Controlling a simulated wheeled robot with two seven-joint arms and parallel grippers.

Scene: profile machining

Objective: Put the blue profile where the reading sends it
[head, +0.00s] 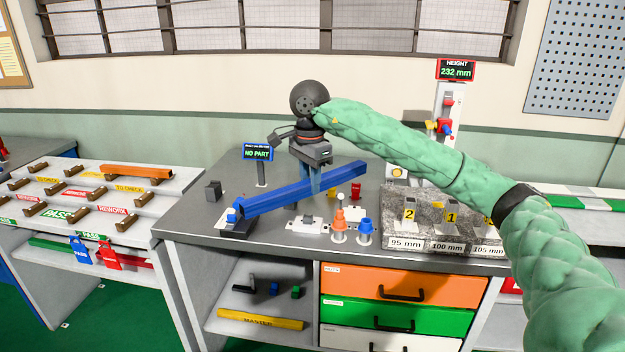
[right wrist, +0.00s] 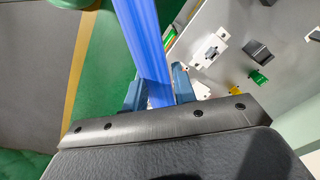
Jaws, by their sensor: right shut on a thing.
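The long blue profile (head: 280,195) is above the grey bench top in the head view, tilted up toward its right end. Its left end is close to a small dark fixture with a blue part (head: 233,218); I cannot tell whether they touch. My right gripper (head: 316,182) reaches down from above and is shut on the profile right of its middle. In the right wrist view the blue profile (right wrist: 148,50) runs between the two blue fingers. A small display (head: 258,153) reads "NO PART". The height display (head: 456,71) reads "232 mm". My left gripper is out of view.
A rack (head: 180,205) at left carries PASS, REWORK and TO CHECK labels, dark cradles and an orange profile (head: 137,172). Orange and blue cones (head: 339,222) stand near the bench's front edge. Granite blocks (head: 448,215) marked 95, 100 and 105 mm stand at right. Drawers (head: 400,285) are below.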

